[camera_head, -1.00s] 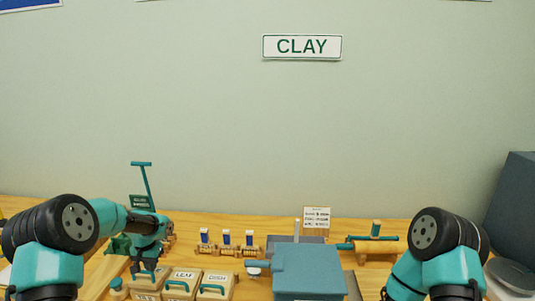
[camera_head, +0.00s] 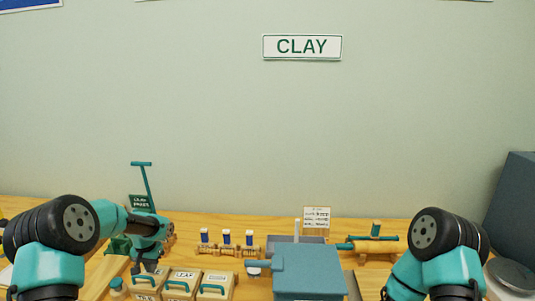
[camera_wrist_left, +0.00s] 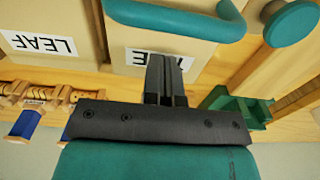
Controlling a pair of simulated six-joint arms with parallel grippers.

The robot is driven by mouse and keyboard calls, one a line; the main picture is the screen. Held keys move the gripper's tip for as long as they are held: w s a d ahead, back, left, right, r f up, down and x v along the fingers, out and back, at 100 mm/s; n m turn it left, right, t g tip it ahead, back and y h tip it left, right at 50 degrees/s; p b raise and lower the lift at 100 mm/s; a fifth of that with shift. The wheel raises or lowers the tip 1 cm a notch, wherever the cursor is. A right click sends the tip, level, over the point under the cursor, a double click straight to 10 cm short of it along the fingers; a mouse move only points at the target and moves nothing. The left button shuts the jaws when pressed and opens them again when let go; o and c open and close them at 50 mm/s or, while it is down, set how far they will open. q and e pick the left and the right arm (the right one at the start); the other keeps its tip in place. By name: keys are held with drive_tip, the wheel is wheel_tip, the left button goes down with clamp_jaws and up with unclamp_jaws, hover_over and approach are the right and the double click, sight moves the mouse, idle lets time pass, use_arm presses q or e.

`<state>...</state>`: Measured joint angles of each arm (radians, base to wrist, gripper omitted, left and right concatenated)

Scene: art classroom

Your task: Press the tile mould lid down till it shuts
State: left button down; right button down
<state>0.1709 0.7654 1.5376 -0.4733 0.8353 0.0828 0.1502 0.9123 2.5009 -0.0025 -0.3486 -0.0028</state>
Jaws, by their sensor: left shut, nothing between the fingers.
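The tile mould (camera_head: 146,284) is a pale wooden box with a teal handle on its lid, leftmost of three similar boxes at the bottom of the head view. My left gripper (camera_head: 149,266) is shut and empty, pointing down just behind the mould. In the left wrist view the shut fingers (camera_wrist_left: 166,80) overlap the mould's label, and the mould's teal handle (camera_wrist_left: 175,20) lies beyond them. I cannot tell whether the fingers touch the mould or how far its lid stands open. My right arm shows at the right, but its gripper is out of view.
The leaf mould (camera_head: 181,285) and dish mould (camera_head: 215,286) stand close to the right. A teal-topped knob (camera_head: 116,284) stands left of the tile mould. A green clay press (camera_head: 119,244) is behind. A blue-grey box (camera_head: 310,272) sits in the middle.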

use_arm(q)
drive_tip(key=shift+f, duration=0.5)
idle(1.2)
drive_tip(key=shift+r, duration=0.1)
idle(0.4)
wheel_tip(320, 180, up, 9)
idle(1.1)
